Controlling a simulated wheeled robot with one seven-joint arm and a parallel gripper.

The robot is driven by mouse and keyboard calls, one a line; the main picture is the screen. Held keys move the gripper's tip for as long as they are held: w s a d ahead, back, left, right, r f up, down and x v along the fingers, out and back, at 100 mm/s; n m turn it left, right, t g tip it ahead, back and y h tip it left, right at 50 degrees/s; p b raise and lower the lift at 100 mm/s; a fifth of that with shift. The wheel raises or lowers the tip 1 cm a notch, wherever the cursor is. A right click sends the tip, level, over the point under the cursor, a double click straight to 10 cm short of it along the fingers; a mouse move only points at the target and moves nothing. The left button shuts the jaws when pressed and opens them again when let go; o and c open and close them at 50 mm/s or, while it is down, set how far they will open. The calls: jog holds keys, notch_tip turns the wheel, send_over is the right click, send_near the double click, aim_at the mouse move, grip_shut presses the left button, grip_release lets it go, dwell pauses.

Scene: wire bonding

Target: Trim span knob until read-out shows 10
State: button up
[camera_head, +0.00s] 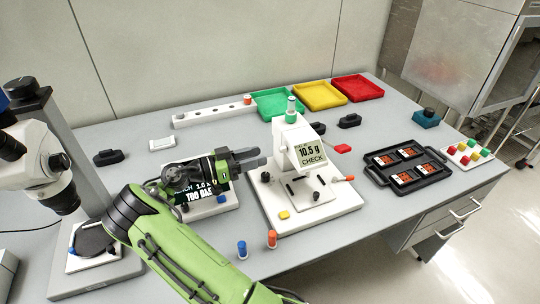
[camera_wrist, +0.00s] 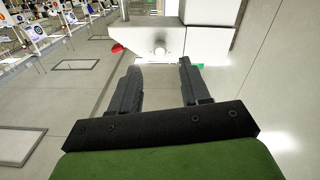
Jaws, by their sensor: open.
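The white pull-tester stand (camera_head: 330,212) is right of centre in the head view. Its read-out (camera_head: 311,154) shows "10.5 g" and "CHECK". My gripper (camera_head: 262,158) is open and empty just left of the read-out head, its fingers pointing towards it. In the wrist view the open fingers (camera_wrist: 158,72) point at a white housing (camera_wrist: 198,40). A small pale round knob (camera_wrist: 160,50) on that housing lies ahead, between and beyond the fingertips, apparently untouched. No label is legible, so I cannot tell whether it is the span knob. The head view does not show this knob clearly.
A second display (camera_head: 196,193) is partly hidden behind my arm. A microscope (camera_head: 38,160) stands at the left. Green (camera_head: 278,116), yellow (camera_head: 320,107) and red (camera_head: 358,100) trays are at the back. A black tray (camera_head: 440,165) is at the right. Blue (camera_head: 242,249) and orange (camera_head: 272,238) pieces stand in front.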

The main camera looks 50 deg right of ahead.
aim_at(283, 149)
jog(key=x, duration=0.6)
